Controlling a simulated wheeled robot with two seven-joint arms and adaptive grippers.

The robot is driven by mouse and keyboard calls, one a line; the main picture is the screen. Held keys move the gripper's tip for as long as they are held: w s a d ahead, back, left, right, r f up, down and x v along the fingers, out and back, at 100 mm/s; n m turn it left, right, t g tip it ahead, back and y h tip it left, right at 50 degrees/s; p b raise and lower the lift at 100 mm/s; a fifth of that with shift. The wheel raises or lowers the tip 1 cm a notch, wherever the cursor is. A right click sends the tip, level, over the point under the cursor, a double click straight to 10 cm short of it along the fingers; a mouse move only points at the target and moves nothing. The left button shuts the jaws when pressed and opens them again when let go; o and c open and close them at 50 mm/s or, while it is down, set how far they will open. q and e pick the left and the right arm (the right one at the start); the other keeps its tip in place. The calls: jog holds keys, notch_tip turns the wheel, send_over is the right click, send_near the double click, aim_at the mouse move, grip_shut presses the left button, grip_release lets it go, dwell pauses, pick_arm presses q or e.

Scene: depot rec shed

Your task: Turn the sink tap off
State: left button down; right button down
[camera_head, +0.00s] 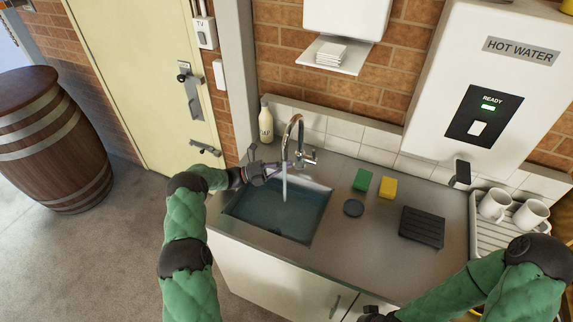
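The chrome sink tap (297,130) has a curved spout and stands at the back edge of the sink (318,228). A stream of water (284,188) runs from its spout into the basin, which holds bluish water. A short tap lever (311,157) sticks out on the right of the tap's base. My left gripper (270,171) reaches over the basin from the left, close to the stream and left of the lever. Its fingers are small and I cannot tell how far apart they are. Of my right gripper (374,314) only a dark part shows at the bottom edge.
A soap bottle (266,120) stands behind the sink on the left. A green sponge (362,179), a yellow sponge (388,187), a dark round disc (353,208) and a black ribbed rack (422,227) lie right of the basin. White mugs (494,204) stand farther right.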

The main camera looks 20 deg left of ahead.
aim_at(313, 153)
pick_arm(q)
jog(key=x, duration=0.7)
jog(key=shift+d, duration=0.3)
jog(key=shift+w+r, duration=0.1)
jog(key=shift+w, duration=0.05)
jog(key=shift+r, duration=0.1)
pick_arm(e)
jog(key=shift+r, duration=0.15)
